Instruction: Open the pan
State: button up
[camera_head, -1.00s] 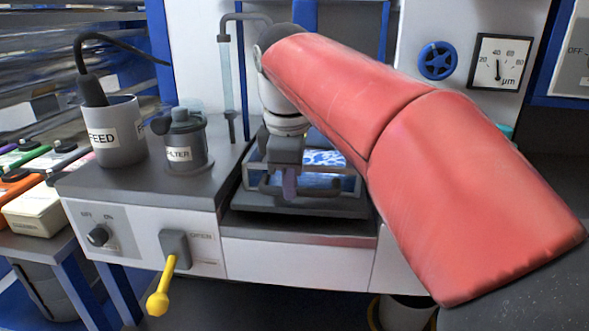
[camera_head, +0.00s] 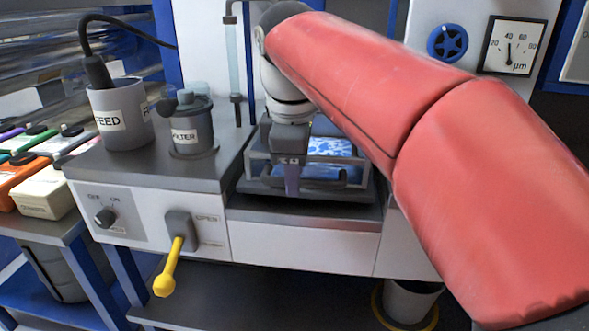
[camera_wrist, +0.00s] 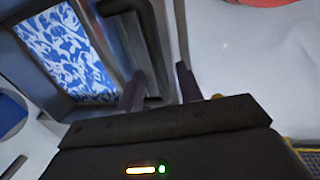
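The pan (camera_head: 255,168) is a grey, clear-walled tray with blue-and-white patterned contents, set in the middle of the white machine. It also shows in the wrist view (camera_wrist: 110,50), with a dark bar handle (camera_wrist: 151,40) along its side. My gripper (camera_head: 292,190) hangs at the pan's front, partly hiding it. In the wrist view my gripper's (camera_wrist: 161,90) two purple fingers are apart. The handle's near end runs down between or just behind them; I cannot tell whether they touch it. A yellow-tipped lever (camera_head: 169,268) on the machine's front, beside an OPEN label, points down and left.
A FEED cup (camera_head: 122,120) and a FILTER pot (camera_head: 191,128) stand on the machine top, left of the pan. A knob (camera_head: 104,217) is on the front panel. A bucket (camera_head: 408,300) stands below at right. My red-sleeved arm covers the machine's right side.

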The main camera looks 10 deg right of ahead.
notch_tip(320, 180, up, 8)
jog(key=s+p, duration=0.1)
jog(key=p, duration=0.1)
jog(key=shift+s+a+f, duration=0.15)
jog(key=shift+a, duration=0.1)
